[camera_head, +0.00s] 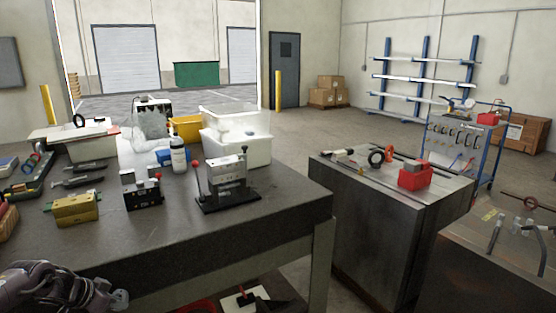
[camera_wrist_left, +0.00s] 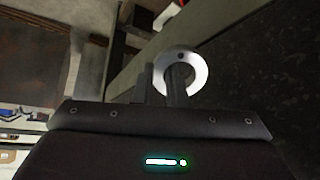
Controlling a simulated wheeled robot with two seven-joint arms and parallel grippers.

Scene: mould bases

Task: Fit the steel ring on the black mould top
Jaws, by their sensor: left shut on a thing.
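The steel ring (camera_wrist_left: 201,76) is in my left gripper (camera_wrist_left: 174,85), seen as a bright, flat ring at the fingertips in the left wrist view. In the head view my left gripper (camera_head: 105,294) is at the bottom left, shut on the ring (camera_head: 121,299), low by the front of the dark table. A black mould block (camera_head: 143,198) with a grey upper part and a red knob stands on the table, farther back and apart from the ring. I cannot tell for certain whether it is the named mould top. My right gripper is not in view.
On the dark table (camera_head: 200,236), a grey block (camera_head: 226,174) on a black plate stands to the right, a yellow block (camera_head: 75,208) to the left. A white bottle (camera_head: 178,158) and a white bin (camera_head: 240,148) stand behind. The table's front strip is clear.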

